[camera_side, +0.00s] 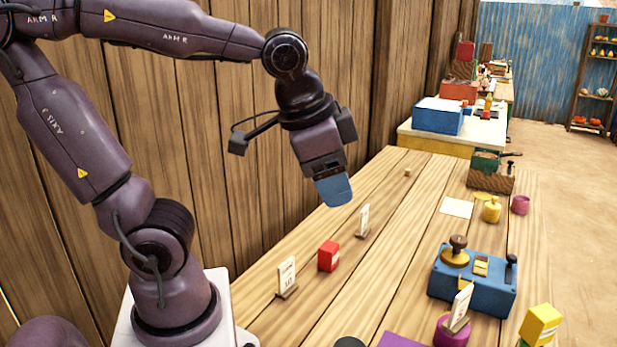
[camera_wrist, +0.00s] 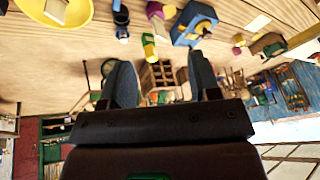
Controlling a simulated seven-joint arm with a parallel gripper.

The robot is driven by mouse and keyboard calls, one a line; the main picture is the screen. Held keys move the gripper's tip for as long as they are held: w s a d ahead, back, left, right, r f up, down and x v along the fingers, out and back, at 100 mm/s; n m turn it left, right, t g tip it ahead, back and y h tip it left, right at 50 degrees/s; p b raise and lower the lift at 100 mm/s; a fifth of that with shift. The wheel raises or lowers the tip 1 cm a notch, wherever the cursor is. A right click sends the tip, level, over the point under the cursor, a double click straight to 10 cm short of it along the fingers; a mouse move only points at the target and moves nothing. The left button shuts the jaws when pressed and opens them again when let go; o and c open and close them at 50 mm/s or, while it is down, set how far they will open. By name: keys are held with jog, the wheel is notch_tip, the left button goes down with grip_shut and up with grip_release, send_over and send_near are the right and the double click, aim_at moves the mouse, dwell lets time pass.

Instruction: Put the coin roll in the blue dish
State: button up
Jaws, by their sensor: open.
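My gripper (camera_side: 334,190) hangs in the air above the wooden table, its blue fingers pointing down. In the wrist view its two fingers (camera_wrist: 163,85) stand apart with nothing held between them. I cannot pick out the coin roll for certain in either view. I cannot make out a blue dish for certain either. A blue box-shaped device (camera_side: 473,282) with a brass knob stands on the right of the table, and it also shows at the top of the wrist view (camera_wrist: 193,22). A small tan piece (camera_side: 408,172) lies far back on the table, too small to identify.
A red block (camera_side: 328,256) and upright cards (camera_side: 287,277) stand at the table's left. A yellow block (camera_side: 541,325) and a magenta holder (camera_side: 452,332) are at the front right. A yellow jar (camera_side: 492,209) and a pink cup (camera_side: 520,205) stand farther back. The table's middle is mostly clear.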

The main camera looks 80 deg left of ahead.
jog(key=s+n+t, duration=0.1)
jog(key=s+n, duration=0.1)
jog(key=s, duration=0.1)
jog(key=shift+s+a+h, duration=0.1)
jog(key=shift+s+h, duration=0.05)
jog(key=shift+h, duration=0.25)
dwell(0.9)
